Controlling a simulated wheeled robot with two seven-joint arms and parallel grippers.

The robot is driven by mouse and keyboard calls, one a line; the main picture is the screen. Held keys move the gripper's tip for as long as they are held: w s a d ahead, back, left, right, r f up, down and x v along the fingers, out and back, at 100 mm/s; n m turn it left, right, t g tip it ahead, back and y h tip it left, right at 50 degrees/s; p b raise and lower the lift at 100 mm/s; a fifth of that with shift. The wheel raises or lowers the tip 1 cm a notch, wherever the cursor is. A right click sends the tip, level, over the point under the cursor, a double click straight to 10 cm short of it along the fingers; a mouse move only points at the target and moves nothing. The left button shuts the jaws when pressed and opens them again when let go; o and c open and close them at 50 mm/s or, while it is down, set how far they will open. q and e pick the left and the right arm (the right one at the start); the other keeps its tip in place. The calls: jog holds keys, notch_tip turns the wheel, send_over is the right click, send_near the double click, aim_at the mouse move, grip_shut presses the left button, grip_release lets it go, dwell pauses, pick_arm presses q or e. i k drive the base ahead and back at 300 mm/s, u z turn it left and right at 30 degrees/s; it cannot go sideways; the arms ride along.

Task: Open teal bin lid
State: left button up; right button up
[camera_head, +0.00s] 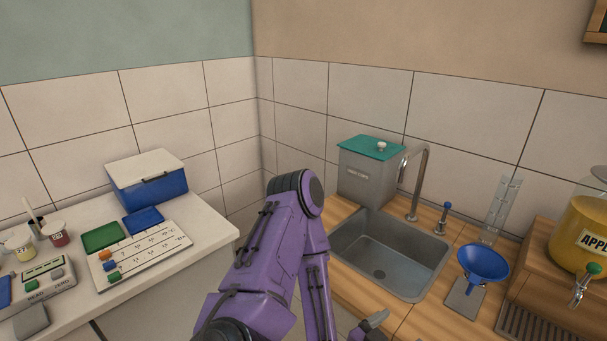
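The teal-lidded bin (364,180) is a grey box with a label on its front. It stands on the wooden counter behind the sink, against the tiled wall. Its flat teal lid (362,149) lies shut on top, with a small pale knob (381,146) near its right side. My purple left arm rises in the middle of the picture and bends back down. Grey fingertip parts that seem to belong to my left gripper (368,327) show at the bottom edge, well below and apart from the bin. Their opening is unclear. My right gripper is not in view.
A sink (390,251) with a curved tap (419,184) lies in front of the bin. A blue funnel (482,262), a clear column (501,209) and a yellow dispenser (583,235) stand to the right. A blue box (151,191) stands on the left counter.

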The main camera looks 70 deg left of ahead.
aim_at(373, 147)
jog(key=u, duration=1.7)
